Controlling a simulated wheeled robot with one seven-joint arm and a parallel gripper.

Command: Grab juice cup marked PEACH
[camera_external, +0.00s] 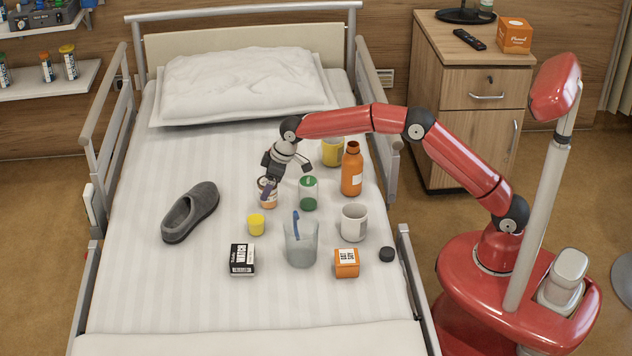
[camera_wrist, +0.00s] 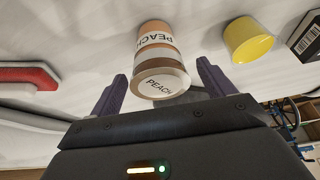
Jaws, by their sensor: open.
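The juice cup marked PEACH (camera_wrist: 160,62) stands on the bed, with an orange and white body and a white lid bearing the word PEACH in the wrist view. In the external view the cup (camera_external: 266,203) is partly hidden behind a finger of my gripper. My gripper (camera_wrist: 160,88) is open in the wrist view, with one purple-grey finger on each side of the cup's lid end. I cannot tell whether the fingers touch it. In the external view my gripper (camera_external: 284,184) reaches down over the cup from above.
A green-labelled cup (camera_external: 308,193) stands close to the right. An orange bottle (camera_external: 352,170), a yellow cup (camera_external: 333,153) and a white mug (camera_external: 354,222) are farther right. A small yellow cup (camera_external: 256,225) is in front. A grey slipper (camera_external: 190,212) lies left, with bare sheet between.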

